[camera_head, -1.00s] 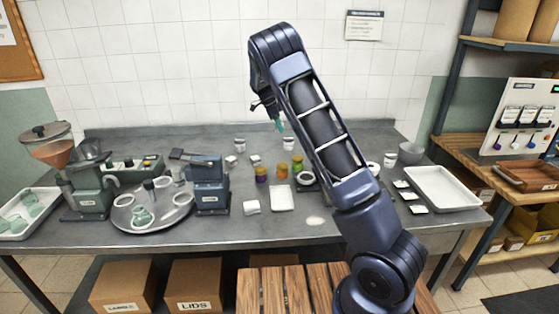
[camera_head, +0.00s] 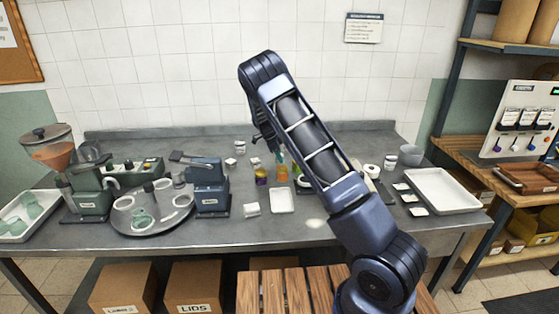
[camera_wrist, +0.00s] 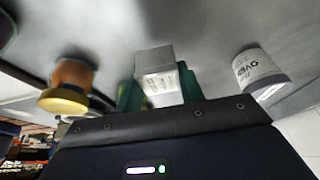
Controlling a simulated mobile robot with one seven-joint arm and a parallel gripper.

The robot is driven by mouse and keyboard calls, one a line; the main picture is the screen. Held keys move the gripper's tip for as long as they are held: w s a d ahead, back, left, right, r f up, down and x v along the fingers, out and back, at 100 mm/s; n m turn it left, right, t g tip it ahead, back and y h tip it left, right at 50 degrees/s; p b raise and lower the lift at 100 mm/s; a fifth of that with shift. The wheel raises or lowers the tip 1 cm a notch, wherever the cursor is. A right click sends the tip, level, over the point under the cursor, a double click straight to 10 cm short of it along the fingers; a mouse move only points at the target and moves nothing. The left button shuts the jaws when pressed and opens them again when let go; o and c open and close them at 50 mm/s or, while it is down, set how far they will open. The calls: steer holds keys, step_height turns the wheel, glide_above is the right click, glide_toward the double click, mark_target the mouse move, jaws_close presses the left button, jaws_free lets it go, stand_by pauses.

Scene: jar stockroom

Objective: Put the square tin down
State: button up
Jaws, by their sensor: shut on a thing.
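The square tin (camera_wrist: 154,62), white with a printed label, sits between the teal fingers of my gripper (camera_wrist: 158,86) in the wrist view. My gripper is shut on it. In the head view my gripper (camera_head: 281,157) is low over the back middle of the grey bench (camera_head: 330,228), near several small jars. The tin cannot be made out there. I cannot tell whether its base touches the bench.
In the wrist view an amber jar with a gold lid (camera_wrist: 70,88) stands left of the tin and a white labelled jar (camera_wrist: 260,72) right. A small white tray (camera_head: 283,200) lies in front. A large white tray (camera_head: 445,203) is at the right.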

steer(key=shift+f, duration=1)
steer(key=shift+f, duration=0.1)
steer(key=o, duration=1)
